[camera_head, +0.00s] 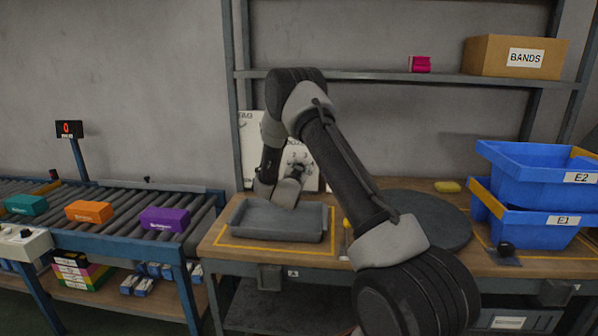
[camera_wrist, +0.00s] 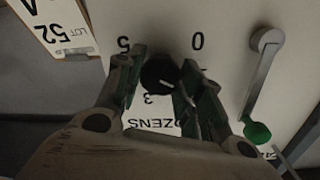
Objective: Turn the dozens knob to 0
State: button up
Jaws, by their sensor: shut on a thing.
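The dozens knob (camera_wrist: 158,73) is a round black knob on a white panel (camera_wrist: 225,20), printed upside down in the wrist view. My gripper (camera_wrist: 161,68) is shut on the knob, with one finger on each side of it. A 0 (camera_wrist: 197,42) is printed to the knob's upper right, a 5 (camera_wrist: 123,44) to its left and a 3 (camera_wrist: 148,99) below it. The DOZENS label is partly hidden by the fingers. I cannot tell where the knob's pointer stands. In the head view my arm hides much of the panel (camera_head: 303,155).
A lever with a green end (camera_wrist: 257,131) is on the panel to the right of my gripper. A grey tray (camera_head: 270,222) stands on the bench before the panel. A dark round turntable (camera_head: 435,215) and blue bins (camera_head: 530,180) are at right. A conveyor (camera_head: 200,225) is at left.

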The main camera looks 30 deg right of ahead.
jog(key=n, duration=0.6)
jog(key=shift+f, duration=0.1)
jog(key=n, duration=0.6)
jog(key=shift+t, duration=0.3)
jog(key=shift+n, duration=0.4)
jog(key=o, duration=1)
jog(key=shift+a, duration=0.1)
jog(key=v, duration=1.2)
jog(key=shift+w+f, duration=0.1)
jog(key=shift+f, duration=0.05)
